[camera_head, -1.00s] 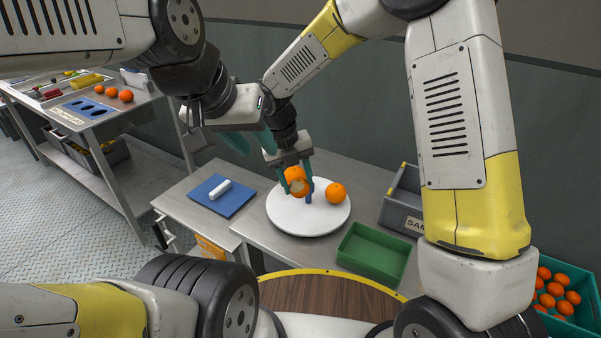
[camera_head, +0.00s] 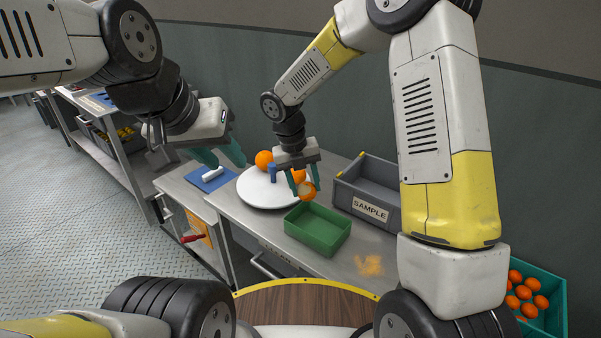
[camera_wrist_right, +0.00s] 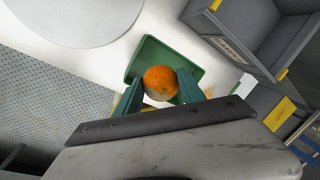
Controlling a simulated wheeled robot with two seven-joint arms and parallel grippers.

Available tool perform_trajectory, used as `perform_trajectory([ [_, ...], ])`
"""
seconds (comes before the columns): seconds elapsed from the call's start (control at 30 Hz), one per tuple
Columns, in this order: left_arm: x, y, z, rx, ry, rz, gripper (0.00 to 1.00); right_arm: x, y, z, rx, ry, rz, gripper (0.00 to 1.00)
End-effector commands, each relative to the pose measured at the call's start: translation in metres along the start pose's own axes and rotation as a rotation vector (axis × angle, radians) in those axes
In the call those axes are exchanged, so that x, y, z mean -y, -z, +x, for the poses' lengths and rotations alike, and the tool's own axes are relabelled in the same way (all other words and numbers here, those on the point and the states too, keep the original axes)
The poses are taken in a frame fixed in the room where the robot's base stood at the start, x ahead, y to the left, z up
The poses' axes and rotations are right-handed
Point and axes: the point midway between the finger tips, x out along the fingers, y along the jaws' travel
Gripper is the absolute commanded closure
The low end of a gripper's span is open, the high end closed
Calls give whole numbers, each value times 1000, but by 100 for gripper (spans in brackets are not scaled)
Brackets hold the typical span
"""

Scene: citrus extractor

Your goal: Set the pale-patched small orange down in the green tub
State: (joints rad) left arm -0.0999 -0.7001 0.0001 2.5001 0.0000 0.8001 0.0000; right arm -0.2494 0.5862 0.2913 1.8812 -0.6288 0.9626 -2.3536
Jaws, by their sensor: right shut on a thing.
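The pale-patched small orange (camera_head: 307,192) is held between the teal fingers of my right gripper (camera_head: 303,187). It also shows in the right wrist view (camera_wrist_right: 160,82), with a pale patch on its near side. The green tub (camera_head: 318,238) stands on the bench just in front of and below the held orange in the head view. In the right wrist view the orange covers part of the tub (camera_wrist_right: 143,57) beneath it. I see no orange in the visible part of the tub. My left gripper (camera_head: 220,154) is open and empty, away to the left.
A grey SAMPLE crate (camera_head: 370,209) stands right of the tub. A blue board (camera_head: 209,180) lies left. An orange stain (camera_head: 369,265) marks the bench. A teal crate (camera_head: 547,315) holds several oranges.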

Motion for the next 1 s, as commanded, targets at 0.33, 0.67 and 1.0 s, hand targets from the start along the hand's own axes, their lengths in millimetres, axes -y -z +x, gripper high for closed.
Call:
perform_trajectory([
  [0.33,0,0,0,0,0,0,64,-1,0,2,-1,-1,-1,95],
  [0.67,0,0,0,0,0,0,64,-9,1,38,-3,0,-3,95],
  [1.0,0,0,0,0,0,0,64,-17,0,73,-1,0,-2,95],
])
